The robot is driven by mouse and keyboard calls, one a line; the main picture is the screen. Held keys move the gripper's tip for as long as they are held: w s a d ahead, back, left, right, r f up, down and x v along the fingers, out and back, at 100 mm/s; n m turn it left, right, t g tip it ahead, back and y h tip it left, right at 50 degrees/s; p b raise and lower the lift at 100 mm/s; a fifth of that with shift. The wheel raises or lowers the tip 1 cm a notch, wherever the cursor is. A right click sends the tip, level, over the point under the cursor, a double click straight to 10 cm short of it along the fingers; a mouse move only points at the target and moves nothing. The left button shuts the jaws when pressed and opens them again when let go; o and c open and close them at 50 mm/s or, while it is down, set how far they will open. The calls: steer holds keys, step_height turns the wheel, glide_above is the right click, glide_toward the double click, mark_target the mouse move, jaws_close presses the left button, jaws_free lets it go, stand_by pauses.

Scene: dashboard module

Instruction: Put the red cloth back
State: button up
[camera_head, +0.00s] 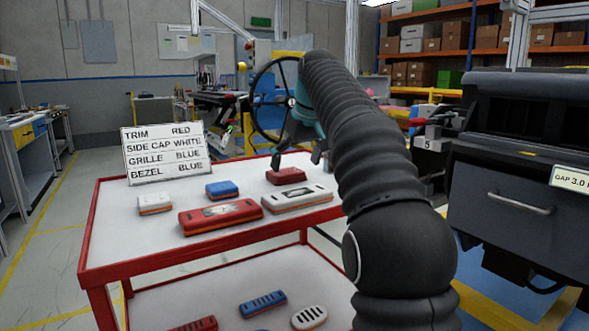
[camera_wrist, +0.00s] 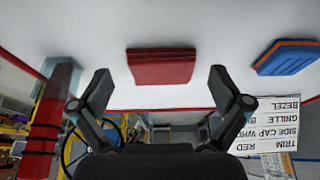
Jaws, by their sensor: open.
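The red cloth (camera_head: 284,177) is a small folded pad lying flat near the far edge of the white-topped table (camera_head: 116,225). In the wrist view the red cloth (camera_wrist: 160,66) lies centred between my fingers. My gripper (camera_head: 297,160) is open and empty above the cloth, with a finger to either side. In the wrist view my gripper (camera_wrist: 160,82) also shows wide apart, and neither finger touches the cloth. My arm hides the table's right end.
Red (camera_head: 220,216) and white (camera_head: 297,198) long blocks, a blue block (camera_head: 222,189) and a small white block (camera_head: 154,203) share the tabletop. A sign (camera_head: 166,154) stands at its left. Parts lie on the lower shelf. A dark dashboard module (camera_head: 515,190) stands right.

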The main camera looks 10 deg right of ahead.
steer(key=p+v, duration=0.2)
steer(key=v, duration=0.7)
steer(key=shift+r, duration=0.15)
steer(key=s+a+f+m, duration=0.1)
steer(key=s+f, duration=0.3)
steer(key=s, duration=0.4)
steer(key=s+a+f+m, duration=0.1)
steer(key=s+f, duration=0.3)
steer(key=s, duration=0.3)
steer(key=s+f+m+t+h, duration=0.1)
steer(key=s+f, duration=1.7)
steer(key=f, duration=0.4)
steer(key=shift+s+m, duration=0.25)
steer(key=shift+m, duration=0.05)
